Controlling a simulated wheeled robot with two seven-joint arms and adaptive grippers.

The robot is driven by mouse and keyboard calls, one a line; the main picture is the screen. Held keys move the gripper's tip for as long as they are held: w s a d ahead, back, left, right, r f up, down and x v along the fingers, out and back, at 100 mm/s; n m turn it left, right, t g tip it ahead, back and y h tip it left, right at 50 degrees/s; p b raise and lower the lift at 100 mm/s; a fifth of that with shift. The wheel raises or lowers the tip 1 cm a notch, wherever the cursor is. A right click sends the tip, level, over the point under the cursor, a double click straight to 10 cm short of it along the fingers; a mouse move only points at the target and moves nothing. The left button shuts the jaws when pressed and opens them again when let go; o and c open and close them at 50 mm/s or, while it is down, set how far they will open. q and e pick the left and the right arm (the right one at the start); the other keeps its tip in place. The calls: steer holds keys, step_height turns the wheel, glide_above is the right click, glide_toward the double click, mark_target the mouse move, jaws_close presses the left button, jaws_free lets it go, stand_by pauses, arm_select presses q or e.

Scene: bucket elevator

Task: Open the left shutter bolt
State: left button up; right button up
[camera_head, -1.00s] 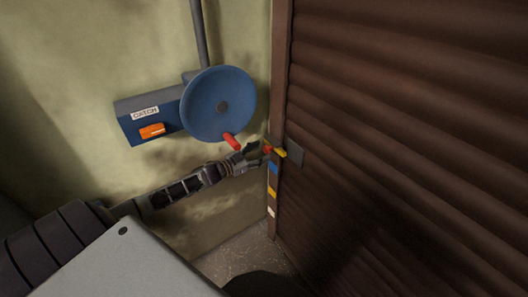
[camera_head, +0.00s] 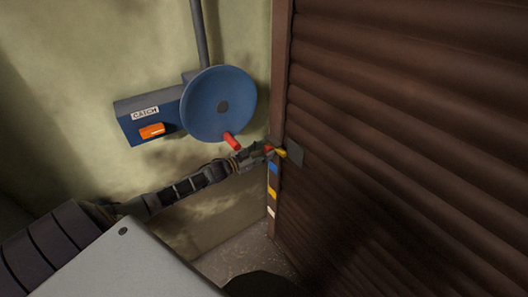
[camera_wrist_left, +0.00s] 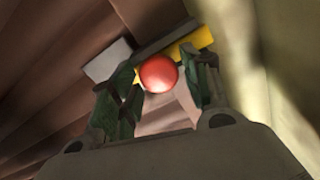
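The left shutter bolt is a yellow bar (camera_head: 281,153) with a red knob at the shutter's left edge, beside a grey plate (camera_head: 295,153). In the left wrist view the red ball knob (camera_wrist_left: 158,73) sits between my left gripper's fingers, in front of the yellow bar (camera_wrist_left: 196,42) and the grey plate (camera_wrist_left: 107,62). My left gripper (camera_head: 259,154) is at the bolt. Its green-padded fingers (camera_wrist_left: 166,84) are apart, with a gap between the knob and the right finger. The left finger is close to the knob; contact is unclear. My right gripper is not in view.
A blue wheel (camera_head: 208,105) with a red handle (camera_head: 232,141) is on the wall just above my left gripper. A blue box (camera_head: 130,122) marked CATCH with an orange switch (camera_head: 152,131) is left of it. The brown ribbed shutter (camera_head: 400,120) fills the right side.

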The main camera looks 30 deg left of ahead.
mark_target(267, 142)
arm_select(q)
jaws_close()
steer(key=a, duration=0.1)
steer(key=w+a+b, duration=0.1)
steer(key=a, duration=0.2)
steer(key=shift+w, duration=0.35)
steer(key=shift+w+a+b, duration=0.1)
steer(key=shift+a+b, duration=0.2)
steer(key=shift+o, duration=2)
jaws_free()
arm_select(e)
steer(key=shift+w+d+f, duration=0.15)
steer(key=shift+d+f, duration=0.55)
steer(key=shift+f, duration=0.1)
arm_select(q)
steer(key=shift+s+a, duration=0.1)
steer(key=shift+s, duration=0.15)
